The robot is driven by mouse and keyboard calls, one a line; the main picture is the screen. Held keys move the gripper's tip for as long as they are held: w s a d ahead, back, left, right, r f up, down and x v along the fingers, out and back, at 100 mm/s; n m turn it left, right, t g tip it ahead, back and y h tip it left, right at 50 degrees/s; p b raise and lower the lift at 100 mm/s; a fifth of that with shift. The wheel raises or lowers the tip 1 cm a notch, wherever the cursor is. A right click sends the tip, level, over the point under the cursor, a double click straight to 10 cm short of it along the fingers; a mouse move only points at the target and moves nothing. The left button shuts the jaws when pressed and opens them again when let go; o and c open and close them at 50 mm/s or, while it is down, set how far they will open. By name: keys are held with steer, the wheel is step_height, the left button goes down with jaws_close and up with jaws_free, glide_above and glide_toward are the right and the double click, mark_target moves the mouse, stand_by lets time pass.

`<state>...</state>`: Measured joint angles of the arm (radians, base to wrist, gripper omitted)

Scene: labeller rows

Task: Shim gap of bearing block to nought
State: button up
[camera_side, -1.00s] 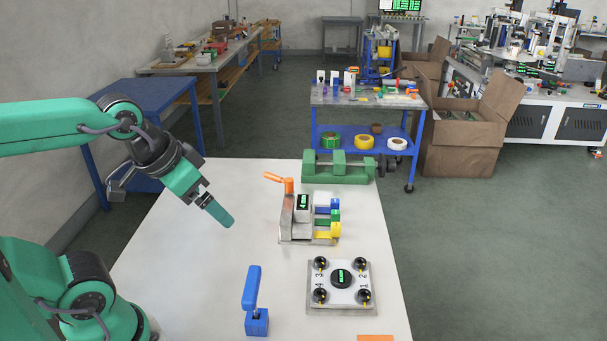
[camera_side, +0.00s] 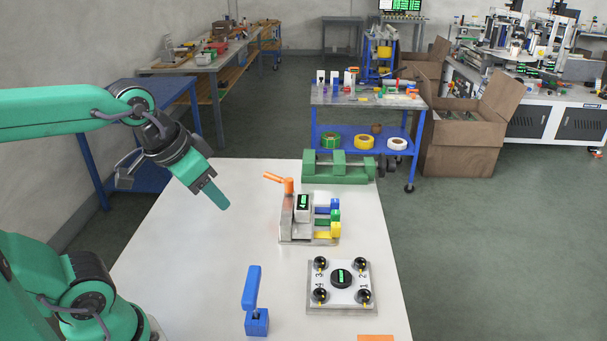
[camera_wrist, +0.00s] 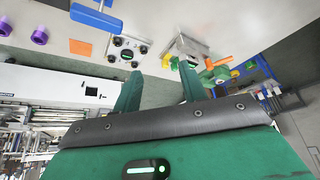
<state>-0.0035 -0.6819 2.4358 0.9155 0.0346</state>
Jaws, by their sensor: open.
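The bearing block (camera_side: 303,207) is a grey block with a small green-lit display, on a metal base; its digits are too small to read. An orange lever (camera_side: 279,182) rises at its back left. Blue (camera_side: 334,205), green (camera_side: 335,216) and yellow (camera_side: 328,231) pieces, which may be the shims, sit along its right side. My gripper (camera_side: 221,201) is open and empty in the air, left of the block and apart from it. In the wrist view its two fingers (camera_wrist: 157,85) stand apart, with the block's assembly (camera_wrist: 185,50) beyond them.
A plate with several numbered black knobs and a round display (camera_side: 341,279) lies in front of the block. A blue lever stand (camera_side: 255,305) is at front left. A green fixture (camera_side: 338,168) stands behind. An orange patch (camera_side: 375,338) marks the front edge. The left tabletop is clear.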

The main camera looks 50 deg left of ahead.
steer(key=w+r+m+g, duration=0.1)
steer(key=w+r+m, duration=0.15)
steer(key=w, duration=0.85)
steer(key=m+g, duration=0.4)
steer(key=m, duration=0.2)
glide_above(335, 201)
step_height(335, 201, down, 19)
steer(key=shift+r, duration=0.1)
steer(key=shift+f, duration=0.25)
steer(key=shift+f, duration=0.15)
steer(key=shift+f, duration=3.75)
jaws_close()
